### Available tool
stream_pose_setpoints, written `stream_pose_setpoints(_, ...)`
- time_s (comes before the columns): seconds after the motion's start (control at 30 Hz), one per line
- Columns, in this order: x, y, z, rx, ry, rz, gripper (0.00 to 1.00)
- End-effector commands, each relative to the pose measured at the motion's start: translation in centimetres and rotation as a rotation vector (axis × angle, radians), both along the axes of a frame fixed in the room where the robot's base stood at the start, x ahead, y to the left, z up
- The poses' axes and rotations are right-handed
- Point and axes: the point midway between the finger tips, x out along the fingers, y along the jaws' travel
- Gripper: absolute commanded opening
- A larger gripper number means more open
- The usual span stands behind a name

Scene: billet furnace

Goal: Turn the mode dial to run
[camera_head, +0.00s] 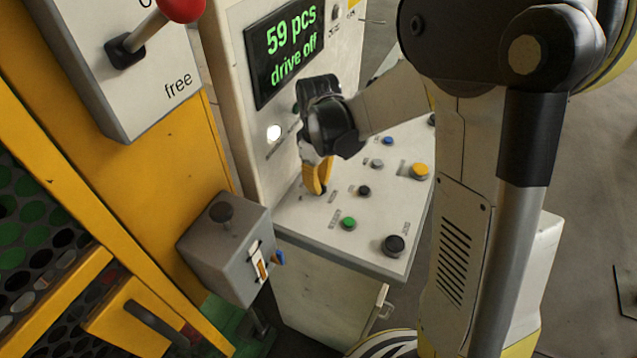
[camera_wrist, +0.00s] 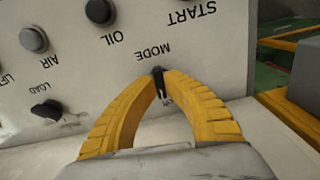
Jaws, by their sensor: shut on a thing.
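The mode dial (camera_wrist: 160,92) is a small black knob beside the upside-down MODE label in the wrist view. Its pointer lies roughly along the picture's vertical. My gripper (camera_wrist: 161,76) has its two yellow fingers closed in from both sides, with the tips on the dial. In the head view my gripper (camera_head: 318,185) reaches down to the sloped control panel (camera_head: 300,215), just below the display, and hides the dial there. The dial's position markings are too covered or small to read.
The display (camera_head: 285,48) reads "59 pcs, drive off". Close by on the panel are a green button (camera_head: 348,223), a black knob (camera_head: 394,245) and a yellow button (camera_head: 420,171). At left are a grey box (camera_head: 225,250) and a red-balled lever (camera_head: 180,8).

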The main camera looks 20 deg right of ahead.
Motion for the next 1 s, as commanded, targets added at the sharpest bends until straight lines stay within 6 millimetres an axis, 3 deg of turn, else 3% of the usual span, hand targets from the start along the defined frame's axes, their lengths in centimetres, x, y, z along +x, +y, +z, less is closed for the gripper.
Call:
stream_pose_setpoints(0.6,-0.04,0.0,-0.03,0.0,0.001,-0.491,0.0)
stream_pose_setpoints(1.0,-0.04,0.0,-0.03,0.0,0.001,-0.681,0.0)
